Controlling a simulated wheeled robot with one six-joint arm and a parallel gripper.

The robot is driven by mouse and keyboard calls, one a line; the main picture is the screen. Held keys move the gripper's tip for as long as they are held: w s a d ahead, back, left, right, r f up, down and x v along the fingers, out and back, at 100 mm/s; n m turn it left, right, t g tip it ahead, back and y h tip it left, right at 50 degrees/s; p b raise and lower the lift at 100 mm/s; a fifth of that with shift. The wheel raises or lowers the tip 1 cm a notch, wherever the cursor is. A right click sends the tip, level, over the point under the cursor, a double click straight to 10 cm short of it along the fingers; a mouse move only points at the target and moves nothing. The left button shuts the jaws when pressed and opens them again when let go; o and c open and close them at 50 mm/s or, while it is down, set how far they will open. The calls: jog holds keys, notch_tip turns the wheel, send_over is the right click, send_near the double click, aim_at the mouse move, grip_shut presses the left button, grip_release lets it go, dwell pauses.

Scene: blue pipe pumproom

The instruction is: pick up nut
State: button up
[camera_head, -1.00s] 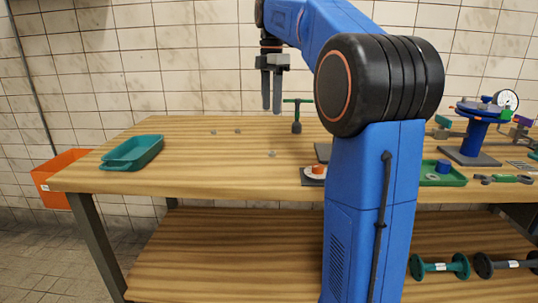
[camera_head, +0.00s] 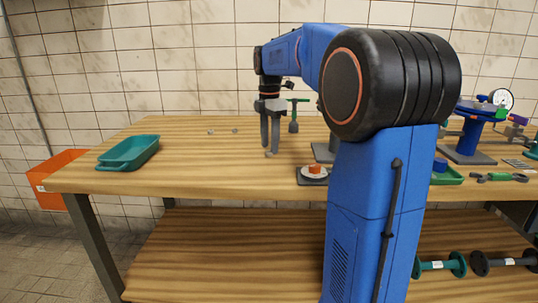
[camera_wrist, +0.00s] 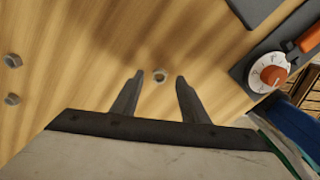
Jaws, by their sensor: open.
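A small grey nut (camera_wrist: 159,77) lies on the wooden table, seen in the wrist view just beyond and between my two fingertips. My gripper (camera_wrist: 160,76) is open and empty, with one finger on each side of the nut's line. In the head view my gripper (camera_head: 270,152) points straight down, low over the table, and the nut (camera_head: 269,155) shows at its fingertips. Two more nuts lie farther off, one (camera_wrist: 12,60) and another (camera_wrist: 13,99) at the left of the wrist view. They also show in the head view, one (camera_head: 211,132) and the other (camera_head: 235,131).
A plate with an orange knob on a white dial (camera_head: 314,171) sits right of my gripper. A green T-handled tool (camera_head: 293,124) stands behind. A teal tray (camera_head: 128,153) is at the table's left. The table between tray and gripper is mostly clear.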

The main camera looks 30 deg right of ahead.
jog(key=shift+f, duration=0.9)
grip_shut()
jog(key=shift+r, duration=0.1)
